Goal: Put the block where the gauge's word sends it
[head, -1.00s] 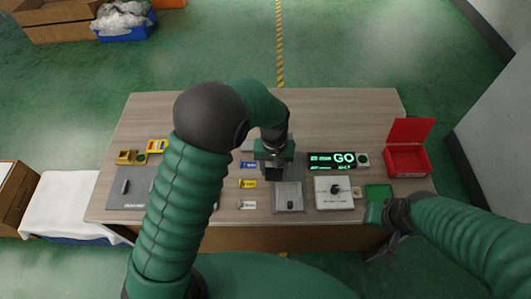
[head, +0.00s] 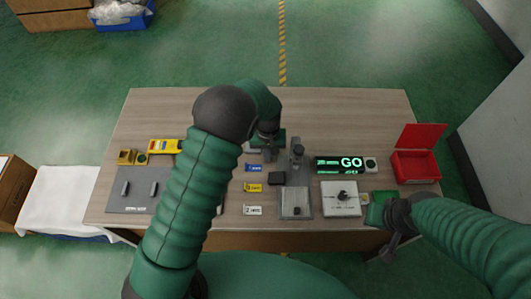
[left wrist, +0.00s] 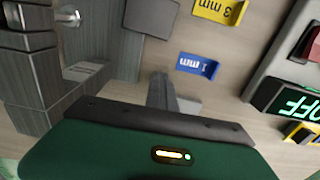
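A dark grey block (head: 277,178) lies on the table beside the grey gauge stand (head: 297,158). It also shows in the left wrist view (left wrist: 152,18). My right gripper (head: 390,246) hangs at the table's front right edge, clear of the block.
Blue (head: 254,168), yellow (head: 253,188) and white (head: 252,210) mm labels stand left of the block. An open red box (head: 415,166) is at the right. A white dial plate (head: 341,199) and a grey plate (head: 295,203) lie in front. The table's back is clear.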

